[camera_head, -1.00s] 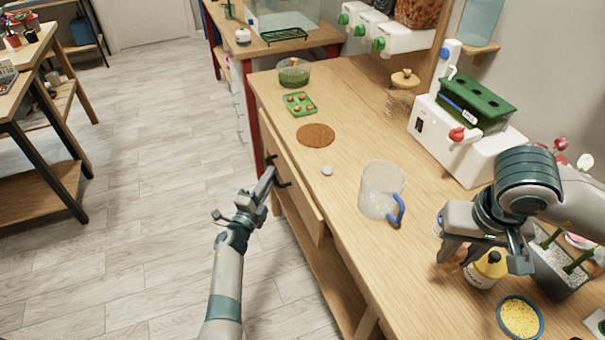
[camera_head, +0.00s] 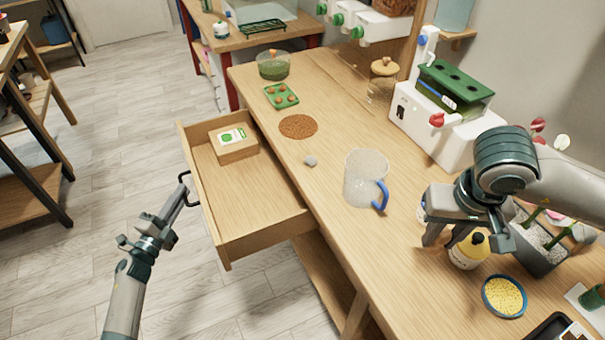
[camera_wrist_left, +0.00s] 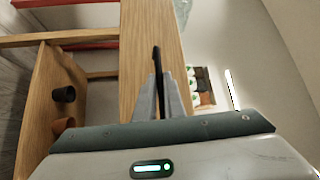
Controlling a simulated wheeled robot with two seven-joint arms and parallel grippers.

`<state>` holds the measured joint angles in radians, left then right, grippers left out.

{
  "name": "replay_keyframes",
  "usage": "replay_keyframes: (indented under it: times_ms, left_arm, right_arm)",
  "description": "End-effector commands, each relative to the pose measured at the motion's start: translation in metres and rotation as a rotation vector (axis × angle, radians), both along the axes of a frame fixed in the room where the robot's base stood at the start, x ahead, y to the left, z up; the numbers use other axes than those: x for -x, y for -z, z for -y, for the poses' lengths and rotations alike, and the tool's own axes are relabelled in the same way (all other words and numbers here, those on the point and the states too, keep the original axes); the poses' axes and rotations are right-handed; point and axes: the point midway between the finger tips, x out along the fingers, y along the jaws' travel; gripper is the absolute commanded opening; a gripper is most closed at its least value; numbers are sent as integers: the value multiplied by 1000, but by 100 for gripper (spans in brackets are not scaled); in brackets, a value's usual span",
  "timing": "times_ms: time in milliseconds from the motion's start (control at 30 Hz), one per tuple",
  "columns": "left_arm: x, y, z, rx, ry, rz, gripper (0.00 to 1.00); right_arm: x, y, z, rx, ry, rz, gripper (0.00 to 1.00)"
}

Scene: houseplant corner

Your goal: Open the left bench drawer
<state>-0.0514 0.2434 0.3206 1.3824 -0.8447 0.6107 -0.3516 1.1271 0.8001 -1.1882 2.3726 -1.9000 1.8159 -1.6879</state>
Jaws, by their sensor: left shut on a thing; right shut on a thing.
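The left bench drawer (camera_head: 255,195) is pulled well out from the wooden bench. A small box with a green-and-white label (camera_head: 233,143) lies inside it near the back left. My left gripper (camera_head: 178,198) is shut on the dark drawer handle (camera_head: 184,181) at the drawer front. In the left wrist view the handle (camera_wrist_left: 156,56) stands between the fingertips (camera_wrist_left: 158,100).
On the bench top stand a clear jug with a blue handle (camera_head: 366,179), a brown round mat (camera_head: 298,127), a small grey stone (camera_head: 310,160) and a green tray (camera_head: 281,96). A bowl of yellow grains (camera_head: 504,296) is near the right gripper.

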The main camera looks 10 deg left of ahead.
Motion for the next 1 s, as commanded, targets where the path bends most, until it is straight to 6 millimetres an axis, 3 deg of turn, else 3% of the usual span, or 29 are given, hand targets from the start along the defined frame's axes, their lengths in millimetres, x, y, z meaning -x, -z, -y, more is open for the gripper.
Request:
replay_keyframes:
  times_ms: [500,533,600,1000]
  left_arm:
    - [6,2,-8,1,0,-3,0]
    - [6,2,-8,1,0,-3,16]
    - [6,2,-8,0,0,-3,28]
    - [9,2,-9,1,-1,-2,28]
  right_arm:
    - [0,1,0,0,0,0,3]
    - [0,1,0,0,0,0,3]
    - [0,1,0,0,0,0,3]
    - [0,2,0,0,0,0,3]
